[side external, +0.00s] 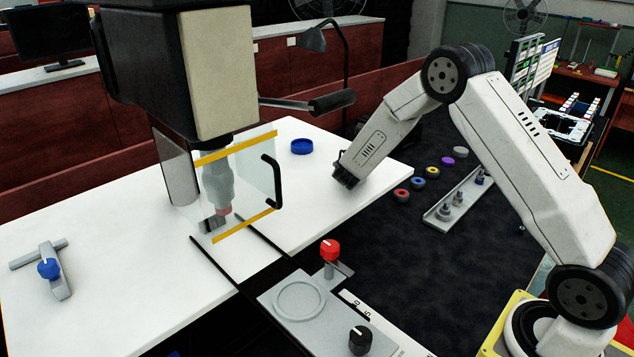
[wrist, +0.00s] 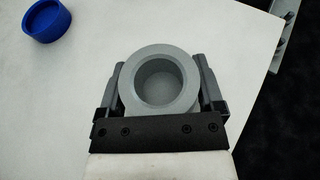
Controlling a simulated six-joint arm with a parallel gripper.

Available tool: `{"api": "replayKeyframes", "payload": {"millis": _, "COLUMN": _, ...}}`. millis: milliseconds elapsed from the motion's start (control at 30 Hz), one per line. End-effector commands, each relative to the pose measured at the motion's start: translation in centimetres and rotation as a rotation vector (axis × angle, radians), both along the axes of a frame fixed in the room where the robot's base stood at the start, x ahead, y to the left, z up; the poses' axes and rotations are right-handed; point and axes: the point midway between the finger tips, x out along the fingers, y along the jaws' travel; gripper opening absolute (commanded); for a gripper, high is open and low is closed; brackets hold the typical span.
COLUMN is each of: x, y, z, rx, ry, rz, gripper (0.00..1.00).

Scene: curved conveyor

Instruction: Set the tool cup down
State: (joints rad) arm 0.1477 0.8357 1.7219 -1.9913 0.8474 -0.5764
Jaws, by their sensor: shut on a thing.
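My gripper (wrist: 161,72) is shut on the grey tool cup (wrist: 181,108), one finger on each side of it. The cup is round and hollow, with a thick rim, and its open mouth faces the wrist camera. I see no tools in it. In the side view my gripper (side external: 345,180) is low over the right part of the white table (side external: 290,225). The cup cannot be made out there, and I cannot tell whether its base touches the table.
A blue round dish (side external: 302,146) stands on the table near the gripper; it also shows in the wrist view (wrist: 47,20). A machine with a clear guard (side external: 262,185) stands left. A red knob (side external: 330,250) rises in front. Bare table lies between guard and gripper.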

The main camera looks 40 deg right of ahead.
Motion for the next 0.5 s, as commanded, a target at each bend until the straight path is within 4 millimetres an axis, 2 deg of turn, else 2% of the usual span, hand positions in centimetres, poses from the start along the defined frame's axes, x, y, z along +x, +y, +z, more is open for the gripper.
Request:
{"api": "replayKeyframes", "payload": {"millis": 33, "x": 0.03, "y": 0.0, "z": -0.08, "rx": -0.001, "ry": -0.001, "rz": 0.0, "gripper": 0.12}}
{"api": "replayKeyframes", "payload": {"millis": 67, "x": 0.0, "y": 0.0, "z": -0.14, "rx": 0.0, "ry": 0.0, "rz": 0.0, "gripper": 0.93}}
{"api": "replayKeyframes", "payload": {"millis": 100, "x": 0.0, "y": 0.0, "z": -0.13, "rx": 0.0, "ry": 0.0, "rz": 0.0, "gripper": 1.0}}
{"api": "replayKeyframes", "payload": {"millis": 500, "x": -0.01, "y": 0.07, "z": 0.29, "rx": 0.0, "ry": 0.0, "rz": 0.001, "gripper": 1.0}}
